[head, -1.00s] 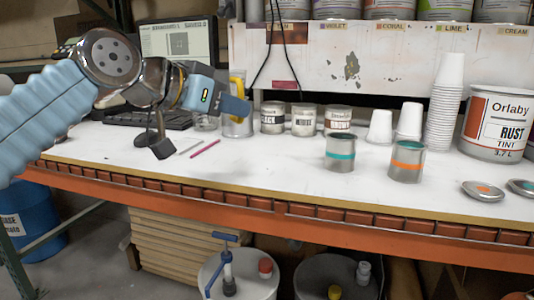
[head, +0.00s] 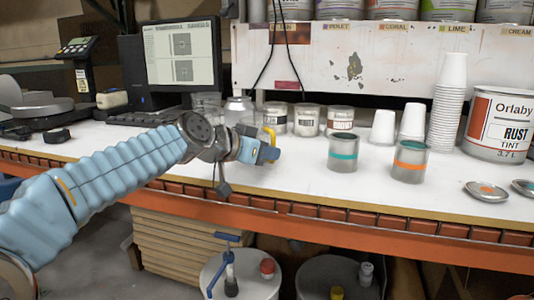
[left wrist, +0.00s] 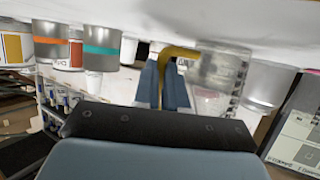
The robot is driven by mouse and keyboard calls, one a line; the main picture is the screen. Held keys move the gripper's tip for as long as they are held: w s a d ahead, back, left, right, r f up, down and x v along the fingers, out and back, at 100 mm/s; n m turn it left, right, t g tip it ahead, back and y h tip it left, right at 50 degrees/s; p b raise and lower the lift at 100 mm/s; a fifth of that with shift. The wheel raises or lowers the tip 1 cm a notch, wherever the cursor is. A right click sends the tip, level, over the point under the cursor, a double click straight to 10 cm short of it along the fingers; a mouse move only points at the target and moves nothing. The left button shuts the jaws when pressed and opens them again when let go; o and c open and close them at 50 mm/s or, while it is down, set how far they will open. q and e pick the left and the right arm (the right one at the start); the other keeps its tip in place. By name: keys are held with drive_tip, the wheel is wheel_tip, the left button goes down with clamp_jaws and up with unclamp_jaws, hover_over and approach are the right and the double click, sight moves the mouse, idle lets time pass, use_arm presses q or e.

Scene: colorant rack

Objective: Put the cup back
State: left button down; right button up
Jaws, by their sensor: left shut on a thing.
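My left gripper (head: 268,154) is shut on a yellow curved piece (head: 268,134), just above the white bench top. In the left wrist view my fingers (left wrist: 165,88) close around its hooked end (left wrist: 180,52). A clear grey vessel (left wrist: 222,70) overlaps the yellow piece there; I cannot tell whether they are joined. Two white cups stand upside down on the bench, one at left (head: 382,127) and one at right (head: 411,122). A tall stack of white cups (head: 447,105) stands beside them. My right gripper is not in view.
Open cans with teal (head: 343,155) and orange (head: 410,166) bands stand right of my gripper. Labelled cans (head: 308,121), a clear jar (head: 239,110) and a monitor (head: 180,55) are behind. A large Rust tint can (head: 497,125) stands at right. Bare bench (head: 300,180) lies between.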

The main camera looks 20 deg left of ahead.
use_arm(q)
drive_tip(key=shift+f, duration=0.1)
drive_tip(key=c, duration=1.2)
unclamp_jaws()
drive_tip(key=shift+r, duration=0.25)
drive_tip(key=v, duration=1.2)
drive_tip(key=shift+f+b, duration=0.15)
drive_tip(key=shift+b, duration=0.3)
